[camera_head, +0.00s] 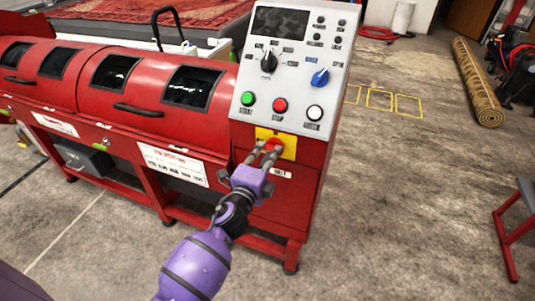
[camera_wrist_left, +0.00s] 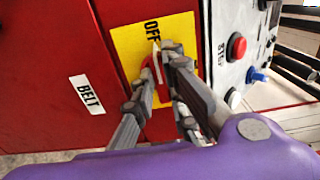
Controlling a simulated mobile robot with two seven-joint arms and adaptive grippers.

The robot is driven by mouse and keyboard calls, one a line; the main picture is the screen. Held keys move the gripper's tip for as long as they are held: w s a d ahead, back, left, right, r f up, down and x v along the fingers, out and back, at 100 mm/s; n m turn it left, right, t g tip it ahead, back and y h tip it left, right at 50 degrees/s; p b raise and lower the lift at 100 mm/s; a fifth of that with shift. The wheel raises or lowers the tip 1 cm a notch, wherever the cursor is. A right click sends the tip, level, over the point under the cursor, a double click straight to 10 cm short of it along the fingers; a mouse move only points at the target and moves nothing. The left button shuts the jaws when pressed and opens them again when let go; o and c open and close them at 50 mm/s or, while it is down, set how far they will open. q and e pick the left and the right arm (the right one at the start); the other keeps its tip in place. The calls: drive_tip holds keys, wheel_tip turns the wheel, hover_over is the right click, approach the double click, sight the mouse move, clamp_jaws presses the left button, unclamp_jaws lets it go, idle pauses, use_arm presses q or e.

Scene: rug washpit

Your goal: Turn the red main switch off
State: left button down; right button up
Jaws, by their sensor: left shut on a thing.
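The red main switch (camera_head: 272,147) sits on a yellow plate (camera_head: 288,139) on the front of the red machine, below the grey control panel. It also shows in the left wrist view, where the red switch (camera_wrist_left: 150,72) lies between my fingers on the yellow plate (camera_wrist_left: 125,45) near the word OFF. My left gripper (camera_head: 264,153) is shut on the switch, with a finger on each side. The fingers hide much of the switch and part of the plate. My right gripper is in neither view.
The control panel (camera_head: 290,22) above carries green, red and white buttons, a black knob (camera_head: 269,62) and a blue knob (camera_head: 320,77). A rolled rug (camera_head: 478,85) lies at the right. The concrete floor right of the machine is mostly clear.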

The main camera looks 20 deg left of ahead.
use_arm(q)
drive_tip(key=c, duration=1.8)
unclamp_jaws()
drive_tip(key=shift+o, duration=0.2)
drive_tip(key=s, duration=1.2)
drive_tip(key=shift+a, duration=0.15)
